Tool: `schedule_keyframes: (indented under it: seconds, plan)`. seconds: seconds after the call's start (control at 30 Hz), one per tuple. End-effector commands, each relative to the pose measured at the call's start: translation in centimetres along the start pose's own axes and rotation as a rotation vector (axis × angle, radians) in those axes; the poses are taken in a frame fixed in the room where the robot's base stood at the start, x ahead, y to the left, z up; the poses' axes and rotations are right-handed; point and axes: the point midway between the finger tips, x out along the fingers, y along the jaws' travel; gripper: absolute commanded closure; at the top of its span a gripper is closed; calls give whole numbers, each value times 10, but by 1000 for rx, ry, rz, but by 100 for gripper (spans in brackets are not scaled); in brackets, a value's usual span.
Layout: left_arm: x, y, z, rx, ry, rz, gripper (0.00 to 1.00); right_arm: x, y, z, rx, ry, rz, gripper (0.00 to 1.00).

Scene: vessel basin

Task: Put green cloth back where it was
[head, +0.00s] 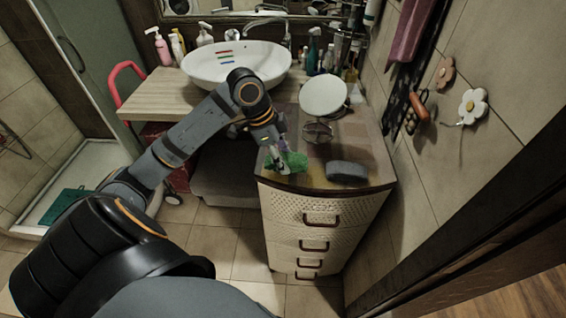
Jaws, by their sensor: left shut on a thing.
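A crumpled green cloth (294,161) is at the front left part of the top of the drawer cabinet (316,205). My left gripper (282,157) reaches down to it from the left and is shut on it. The cloth's lower part is at the cabinet top; I cannot tell if it rests there or hangs just above. My right gripper is not in view.
A dark grey sponge-like block (347,171) lies right of the cloth. A round mirror (323,95) and a small glass (318,131) stand behind it. A white basin (236,63) sits on the wooden counter (160,95), with several bottles behind. The wall bounds the right side.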

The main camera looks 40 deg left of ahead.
Motion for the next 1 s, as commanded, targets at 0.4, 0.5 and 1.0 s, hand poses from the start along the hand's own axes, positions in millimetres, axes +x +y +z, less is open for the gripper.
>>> schedule_keyframes:
  seconds: [0.4,0.5,1.0]
  plan:
    - [27,1,11,0,0,0,80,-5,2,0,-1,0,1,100]
    - [29,1,11,0,0,1,80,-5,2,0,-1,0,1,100]
    - [28,1,11,0,0,0,27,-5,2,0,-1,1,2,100]
